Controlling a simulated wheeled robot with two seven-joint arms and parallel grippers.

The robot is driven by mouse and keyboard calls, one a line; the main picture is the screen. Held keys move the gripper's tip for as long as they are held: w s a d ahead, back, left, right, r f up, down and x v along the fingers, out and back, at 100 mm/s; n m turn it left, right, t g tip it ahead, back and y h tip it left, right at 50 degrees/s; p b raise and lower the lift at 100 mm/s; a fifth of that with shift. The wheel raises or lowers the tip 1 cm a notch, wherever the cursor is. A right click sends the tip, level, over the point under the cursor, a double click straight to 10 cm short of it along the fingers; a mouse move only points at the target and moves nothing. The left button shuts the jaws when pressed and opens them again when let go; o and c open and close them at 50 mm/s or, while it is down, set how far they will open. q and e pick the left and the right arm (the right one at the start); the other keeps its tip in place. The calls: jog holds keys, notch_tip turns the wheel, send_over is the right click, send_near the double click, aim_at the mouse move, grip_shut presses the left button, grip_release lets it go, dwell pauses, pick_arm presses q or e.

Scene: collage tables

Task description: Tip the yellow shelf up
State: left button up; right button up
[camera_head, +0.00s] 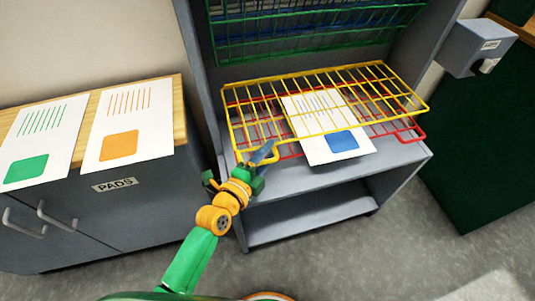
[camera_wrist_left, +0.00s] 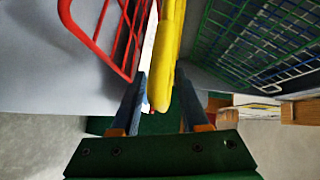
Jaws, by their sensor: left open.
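The yellow shelf (camera_head: 395,89) is a wire rack in the grey frame, lying roughly flat above a red wire rack (camera_head: 412,132). My left gripper (camera_head: 262,152) is open at the yellow shelf's front left corner. In the left wrist view the yellow shelf's rail (camera_wrist_left: 161,88) lies between the open fingers (camera_wrist_left: 160,76) of the left gripper, and I cannot tell whether they touch it. The red rack (camera_wrist_left: 92,30) is left of the fingers there. A white sheet with a blue square (camera_head: 342,141) lies under the yellow bars, seemingly on the red rack. My right gripper is not in view.
A green wire rack (camera_head: 300,40) is tilted up at the back of the grey frame (camera_head: 290,181). A cabinet labelled PADS (camera_head: 110,210) with two printed sheets (camera_head: 130,120) stands left. A grey box (camera_head: 470,45) hangs right. Floor is clear in front right.

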pick_arm(q)
jog(key=shift+s, duration=0.1)
grip_shut()
